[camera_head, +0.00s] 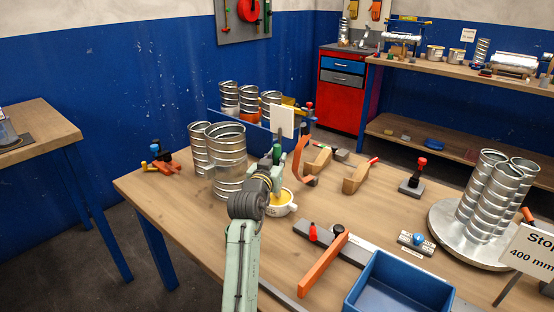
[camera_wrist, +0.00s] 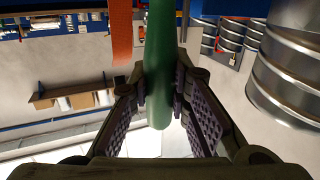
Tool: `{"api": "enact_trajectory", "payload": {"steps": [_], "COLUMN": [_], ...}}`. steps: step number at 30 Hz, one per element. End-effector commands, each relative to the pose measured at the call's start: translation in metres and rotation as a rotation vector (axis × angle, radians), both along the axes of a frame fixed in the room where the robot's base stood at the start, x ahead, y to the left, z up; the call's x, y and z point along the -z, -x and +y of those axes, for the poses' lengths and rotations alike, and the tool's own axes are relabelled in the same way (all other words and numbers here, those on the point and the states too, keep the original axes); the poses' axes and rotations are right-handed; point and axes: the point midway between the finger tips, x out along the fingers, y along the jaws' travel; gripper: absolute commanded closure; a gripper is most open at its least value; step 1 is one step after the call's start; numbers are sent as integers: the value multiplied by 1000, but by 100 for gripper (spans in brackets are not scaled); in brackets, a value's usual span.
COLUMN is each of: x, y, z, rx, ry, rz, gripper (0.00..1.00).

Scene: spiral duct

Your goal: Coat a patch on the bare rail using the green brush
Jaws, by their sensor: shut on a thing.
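My gripper (camera_head: 276,172) is shut on the green brush (camera_head: 277,154) above the work table. In the wrist view the brush's green handle (camera_wrist: 158,62) runs between the two finger pads; its bristles are hidden. A white cup with yellow contents (camera_head: 283,202) stands just beneath and beside my gripper, partly hidden by my arm; I cannot tell whether the brush touches the contents. A long grey metal bar (camera_head: 312,229), which may be the bare rail, lies on the table to the right. A red-topped item and an orange-handled tool rest on or beside it.
Spiral duct pieces (camera_head: 229,165) stand close to the left of my gripper. A curved orange piece (camera_head: 301,160) and wooden blocks (camera_head: 356,177) are to the right. A blue bin (camera_head: 402,285) sits at the front. More ducts stand on a round plate (camera_head: 448,238) at the far right.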

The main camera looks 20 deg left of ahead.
Motion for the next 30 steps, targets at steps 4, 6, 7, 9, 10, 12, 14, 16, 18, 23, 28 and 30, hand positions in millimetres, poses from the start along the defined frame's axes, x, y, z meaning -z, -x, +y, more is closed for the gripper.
{"api": "enact_trajectory", "payload": {"steps": [4,6,7,9,10,12,14,16,18,23,28,30], "x": [2,3,4,4,5,6,6,7,8,10,10,10], "y": [0,0,0,0,0,0,0,0,0,0,0,0], "z": [0,0,0,0,0,0,0,0,0,0,0,0], "rx": [0,0,0,0,0,0,0,0,0,0,0,0], "ry": [0,0,0,0,0,0,0,0,0,0,0,0], "rz": [0,0,0,0,0,0,0,0,0,0,1,1], "gripper": [100,100,100,100,100,100,100,100,100,100,100,100]}}
